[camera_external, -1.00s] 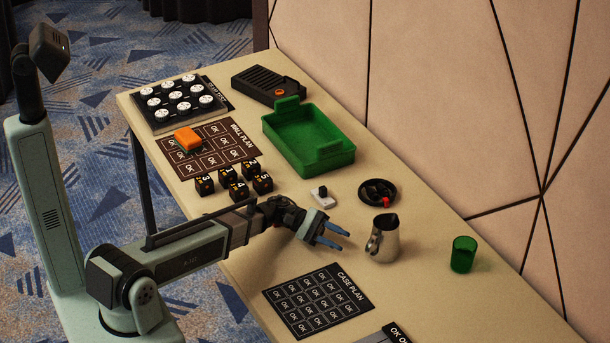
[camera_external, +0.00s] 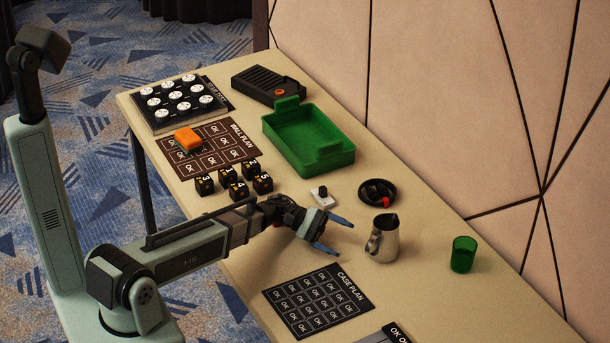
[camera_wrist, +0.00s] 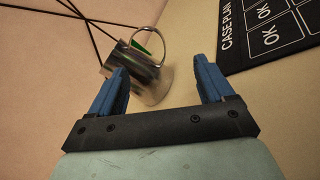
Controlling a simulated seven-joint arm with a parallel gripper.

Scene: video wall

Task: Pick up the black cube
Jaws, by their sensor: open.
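Several black cubes with white numbers and small orange marks (camera_external: 238,190) stand in a close group on the table, left of my gripper in the external view. They bear numbers such as 3, 4 and 5. My gripper (camera_external: 338,234) is open and empty above the table, to the right of the cubes and left of a metal pitcher. In the wrist view my gripper (camera_wrist: 163,85) shows two blue fingers spread apart with nothing between them. No cube shows in the wrist view.
The metal pitcher (camera_external: 383,240) stands close to my fingertips; it also shows in the wrist view (camera_wrist: 150,82). A green tray (camera_external: 310,140), a black dish (camera_external: 377,193), a small white switch-like block (camera_external: 322,197) and a green cup (camera_external: 463,254) stand around. The case plan sheet (camera_external: 318,300) lies in front.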

